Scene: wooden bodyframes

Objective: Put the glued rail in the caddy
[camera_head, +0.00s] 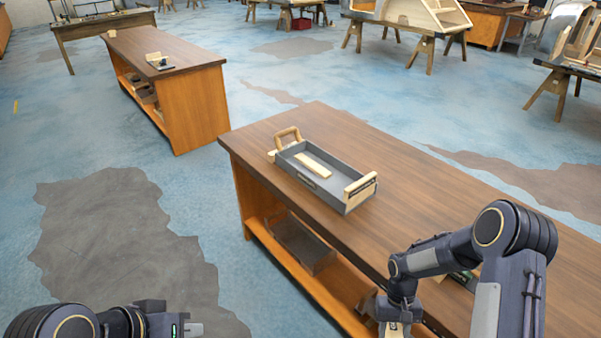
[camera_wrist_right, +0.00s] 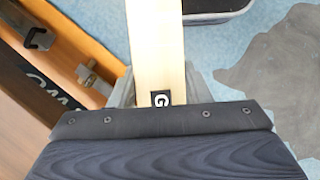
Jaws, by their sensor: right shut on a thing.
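The caddy (camera_head: 318,178) is a grey tray with light wooden handles at both ends, standing on the workbench. One light wooden strip (camera_head: 313,165) lies inside it. My right gripper (camera_wrist_right: 160,92) is shut on a pale wooden rail (camera_wrist_right: 155,45) marked with a black "G" label. In the head view the right gripper is low by the bench's front edge, with a little pale wood (camera_head: 393,330) showing below it; most of the rail is out of sight there. My left gripper (camera_head: 190,328) is at the bottom left, away from the bench, its jaws unclear.
The workbench (camera_head: 400,185) has bare top around the caddy. A dark tray (camera_head: 302,243) sits on its lower shelf. A dark green item (camera_head: 464,278) lies partly behind my right arm. Another bench (camera_head: 170,60) stands at the back left. Blue floor is open at left.

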